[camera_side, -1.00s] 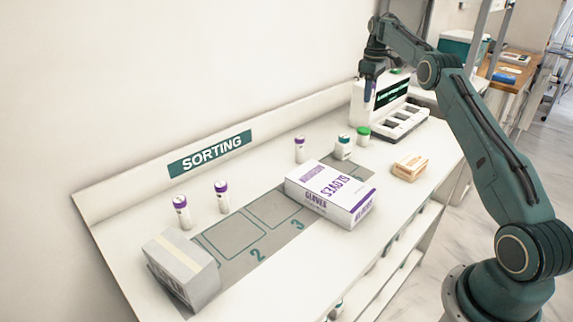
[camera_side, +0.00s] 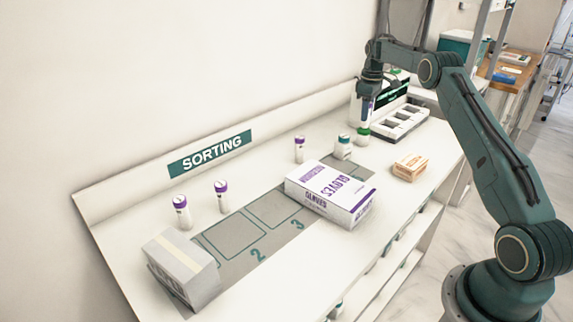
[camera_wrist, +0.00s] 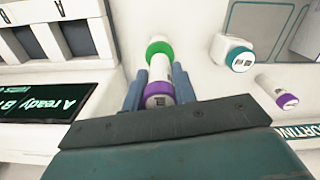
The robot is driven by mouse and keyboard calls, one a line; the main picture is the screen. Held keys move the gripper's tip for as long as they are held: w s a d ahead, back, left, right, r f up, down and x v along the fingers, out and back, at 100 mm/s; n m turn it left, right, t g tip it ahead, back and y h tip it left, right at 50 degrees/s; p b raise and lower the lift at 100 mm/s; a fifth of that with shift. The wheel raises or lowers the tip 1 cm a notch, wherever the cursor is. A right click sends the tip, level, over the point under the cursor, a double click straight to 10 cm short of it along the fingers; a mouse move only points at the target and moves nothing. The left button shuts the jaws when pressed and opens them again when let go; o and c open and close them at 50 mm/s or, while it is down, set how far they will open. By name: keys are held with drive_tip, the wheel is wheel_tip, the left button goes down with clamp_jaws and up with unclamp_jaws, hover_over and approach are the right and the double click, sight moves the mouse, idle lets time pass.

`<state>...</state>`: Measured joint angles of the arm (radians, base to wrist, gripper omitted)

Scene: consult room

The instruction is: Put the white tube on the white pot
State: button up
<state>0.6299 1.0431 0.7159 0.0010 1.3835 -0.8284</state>
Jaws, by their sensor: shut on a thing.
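My gripper (camera_side: 368,98) is shut on a white tube with a purple cap (camera_wrist: 160,74), held upright by its cap end. The tube also shows in the side view (camera_side: 366,112), with its lower end right over a small white pot with a green lid (camera_side: 363,134). The green lid also shows in the wrist view (camera_wrist: 158,49), just beyond the tube's far end and partly hidden by it. I cannot tell whether tube and lid touch. Another white pot, with a teal lid (camera_side: 343,147), stands to the left; it shows in the wrist view too (camera_wrist: 234,54).
A white device with a dark screen (camera_side: 391,93) stands close behind the gripper, with a slotted rack (camera_side: 401,122) beside it. Other purple-capped tubes (camera_side: 299,149) stand along the wall.

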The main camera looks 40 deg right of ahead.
drive_tip(key=shift+f, duration=0.25)
drive_tip(key=shift+f, duration=0.2)
drive_tip(key=o, duration=0.9)
drive_tip(key=shift+o, duration=0.2)
drive_tip(key=shift+r, duration=0.15)
drive_tip(key=shift+r, duration=3.8)
